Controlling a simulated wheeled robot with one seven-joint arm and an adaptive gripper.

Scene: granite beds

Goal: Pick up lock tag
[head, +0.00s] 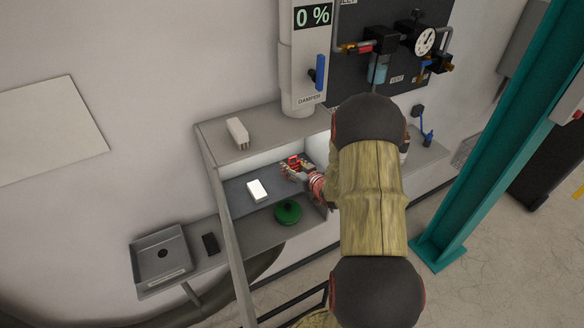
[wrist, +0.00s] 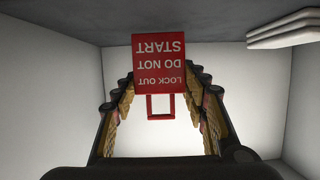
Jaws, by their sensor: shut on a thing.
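The lock tag (wrist: 159,62) is a red plate with white lettering, "LOCK OUT DO NOT START", upside down in the wrist view, with a red loop on its lower side. My gripper (wrist: 162,85) has its fingertips at the left and right edges of the tag and is shut on it. In the head view the tag (head: 293,160) is a small red patch at my gripper (head: 296,169), inside the lit niche. I cannot tell whether the tag touches the niche floor. My arm hides the niche's right end.
A green round handwheel-like thing (head: 288,211) is in front.

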